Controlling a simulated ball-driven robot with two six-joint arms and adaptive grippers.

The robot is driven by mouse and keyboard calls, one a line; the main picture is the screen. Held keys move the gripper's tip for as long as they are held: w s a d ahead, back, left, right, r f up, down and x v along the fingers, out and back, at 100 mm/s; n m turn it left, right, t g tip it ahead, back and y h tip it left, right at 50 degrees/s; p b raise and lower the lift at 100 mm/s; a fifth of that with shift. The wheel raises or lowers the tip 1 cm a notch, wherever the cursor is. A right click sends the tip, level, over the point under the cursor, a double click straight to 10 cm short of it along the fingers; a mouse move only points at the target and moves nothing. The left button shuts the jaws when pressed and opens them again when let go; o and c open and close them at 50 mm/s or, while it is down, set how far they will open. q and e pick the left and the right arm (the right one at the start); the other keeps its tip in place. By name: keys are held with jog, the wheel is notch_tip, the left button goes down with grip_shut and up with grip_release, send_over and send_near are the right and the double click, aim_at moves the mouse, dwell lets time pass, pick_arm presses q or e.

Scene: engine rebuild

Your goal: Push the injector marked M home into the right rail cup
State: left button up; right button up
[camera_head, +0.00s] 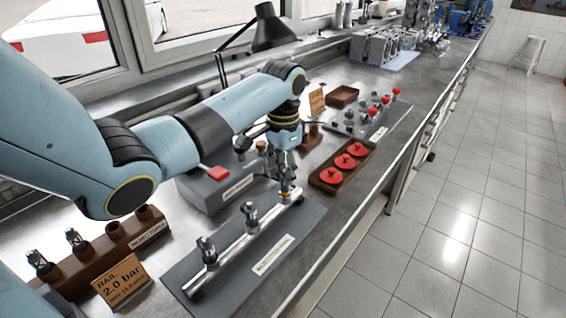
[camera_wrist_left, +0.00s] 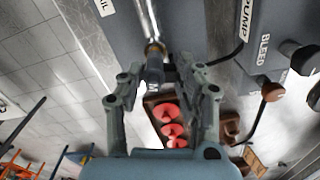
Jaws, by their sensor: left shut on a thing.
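My left gripper (camera_head: 286,182) is over the right end of the rail, shut on a dark injector (camera_wrist_left: 154,70). This injector lines up with a brass-coloured cup (camera_wrist_left: 154,46) at the rail; how deep it sits I cannot tell. A white mark shows beside it, too small to read surely. My right gripper is out of view.
A brown tray (camera_head: 318,182) with three red caps stands just right of the rail. A grey pump block (camera_head: 215,195) is behind it. A brown injector rack (camera_head: 95,250) and a "RAIL 2.0 bar" card (camera_head: 121,282) are at the left. The bench's front edge is close.

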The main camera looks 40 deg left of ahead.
pick_arm(q)
jog(key=shift+f, duration=0.3)
dwell(0.4)
jog(key=o, duration=1.2)
jog(key=shift+r+p, duration=0.8)
jog(key=shift+r, duration=2.95)
